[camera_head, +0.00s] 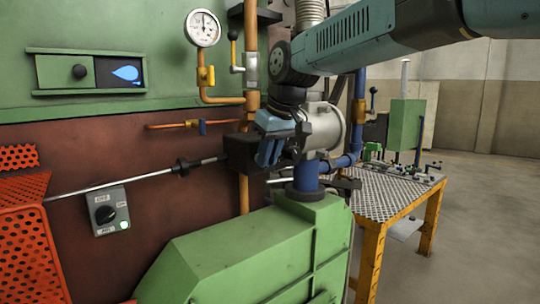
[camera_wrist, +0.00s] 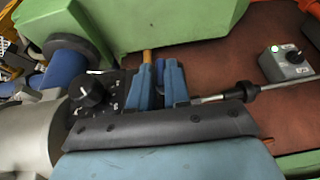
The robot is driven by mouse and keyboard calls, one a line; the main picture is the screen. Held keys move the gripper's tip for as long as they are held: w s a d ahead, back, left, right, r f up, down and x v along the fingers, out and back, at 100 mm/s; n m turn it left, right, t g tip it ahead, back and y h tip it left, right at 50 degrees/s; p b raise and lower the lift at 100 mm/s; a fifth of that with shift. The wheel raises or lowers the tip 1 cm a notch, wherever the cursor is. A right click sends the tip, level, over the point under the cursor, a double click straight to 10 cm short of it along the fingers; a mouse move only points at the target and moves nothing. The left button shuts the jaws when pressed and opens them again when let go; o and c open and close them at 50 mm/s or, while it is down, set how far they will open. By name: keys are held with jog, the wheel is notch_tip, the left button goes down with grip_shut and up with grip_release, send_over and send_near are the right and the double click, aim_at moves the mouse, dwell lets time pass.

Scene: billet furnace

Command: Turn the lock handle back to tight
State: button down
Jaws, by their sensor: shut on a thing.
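My gripper (camera_head: 268,156) reaches down in front of a black box (camera_head: 240,150) on the furnace's side, where a long steel rod (camera_head: 130,180) ends. In the wrist view my gripper (camera_wrist: 161,72) has its two blue fingers close together, shut on the lock handle. The handle is mostly hidden between and behind the fingers, so its exact angle cannot be told. Beside the fingers, the wrist view shows a black plate with white marks and a round black knob (camera_wrist: 90,92).
A grey switch box (camera_head: 106,211) with a lit green lamp is on the red wall. A pressure gauge (camera_head: 203,27) and orange pipes are above. A green housing (camera_head: 240,255) stands below the gripper. A grated table (camera_head: 390,190) with yellow legs is at right, with open floor beyond.

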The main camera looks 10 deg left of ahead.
jog(key=shift+w, duration=0.1)
jog(key=shift+w+d+f+m+g+y, duration=0.15)
jog(key=shift+m+g+y, duration=0.2)
jog(key=shift+g+y, duration=0.65)
jog(key=shift+w+f+m+g+y, duration=0.1)
jog(key=shift+m+g+y, duration=0.2)
jog(key=shift+g+y, duration=0.65)
jog(key=shift+w+d+f+m+g+y, duration=0.15)
jog(key=shift+m+g+y, duration=0.2)
jog(key=shift+g+y, duration=0.65)
jog(key=shift+g, duration=0.25)
jog(key=c, duration=1.2)
grip_release()
jog(key=shift+a, duration=0.1)
jog(key=shift+o, duration=0.2)
